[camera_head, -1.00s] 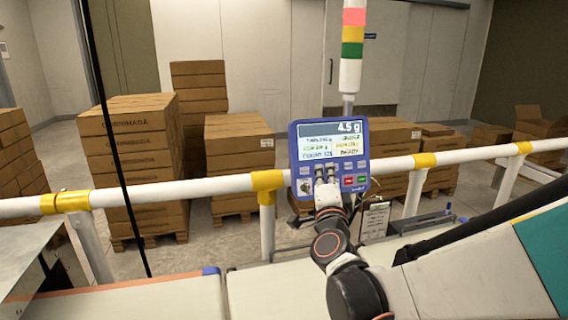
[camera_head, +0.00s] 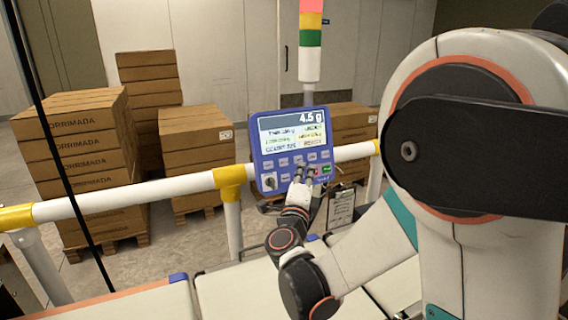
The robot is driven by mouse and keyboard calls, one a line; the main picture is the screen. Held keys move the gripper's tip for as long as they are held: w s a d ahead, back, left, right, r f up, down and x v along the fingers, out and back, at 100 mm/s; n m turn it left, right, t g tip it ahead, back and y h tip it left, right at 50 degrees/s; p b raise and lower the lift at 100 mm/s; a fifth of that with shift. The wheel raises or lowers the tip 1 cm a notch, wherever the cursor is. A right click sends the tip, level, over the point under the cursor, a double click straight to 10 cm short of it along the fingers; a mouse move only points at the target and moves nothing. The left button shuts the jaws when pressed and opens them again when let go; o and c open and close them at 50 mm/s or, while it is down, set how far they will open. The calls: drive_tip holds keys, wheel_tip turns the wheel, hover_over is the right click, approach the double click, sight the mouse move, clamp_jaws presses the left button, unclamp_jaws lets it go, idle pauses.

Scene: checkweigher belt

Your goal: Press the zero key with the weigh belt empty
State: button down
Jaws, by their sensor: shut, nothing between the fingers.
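The blue control panel (camera_head: 291,150) stands on the rail in the head view. Rows of small keys lie under the screen, with a red and a green key (camera_head: 326,169) at the lower right. The key labels are too small to read, so I cannot tell which is the zero key. My gripper (camera_head: 304,173) is shut and empty, in front of the lower key rows beside the red key. Contact cannot be told. The pale belt (camera_head: 235,292) below shows no item on its visible part; my arm hides some.
A white rail with yellow joints (camera_head: 130,197) runs behind the belts. A signal tower (camera_head: 310,45) rises behind the panel. Stacked cartons (camera_head: 75,150) stand beyond the rail. My arm fills the right side.

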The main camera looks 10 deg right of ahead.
drive_tip(key=shift+w+a+f+b, duration=0.25)
drive_tip(key=shift+w+f, duration=0.15)
drive_tip(key=shift+w, duration=0.95)
drive_tip(key=shift+w+a+f+b, duration=0.3)
drive_tip(key=shift+w+f, duration=0.1)
drive_tip(key=shift+w, duration=1)
drive_tip(key=shift+w+a+f+b, duration=0.25)
drive_tip(key=shift+w+f, duration=0.15)
drive_tip(key=shift+w, duration=0.95)
drive_tip(key=shift+w, duration=0.15)
drive_tip(key=shift+w+a+f, duration=0.1)
drive_tip(key=shift+w, duration=0.15)
drive_tip(key=shift+w+f+b, duration=0.1)
drive_tip(key=shift+w+b, duration=0.2)
drive_tip(key=shift+w, duration=0.05)
drive_tip(key=shift+s+r, duration=0.2)
drive_tip(key=shift+s, duration=0.55)
drive_tip(key=shift+s, duration=0.1)
drive_tip(key=shift+s+d+r+p, duration=0.15)
drive_tip(key=shift+s+d+r, duration=0.1)
drive_tip(key=shift+s, duration=0.5)
drive_tip(key=shift+s+d+r+p, duration=0.1)
drive_tip(key=shift+s+r, duration=0.1)
drive_tip(key=shift+s, duration=0.6)
drive_tip(key=shift+s+d+r+p, duration=0.15)
drive_tip(key=shift+s+d+r, duration=0.1)
drive_tip(key=shift+s, duration=0.5)
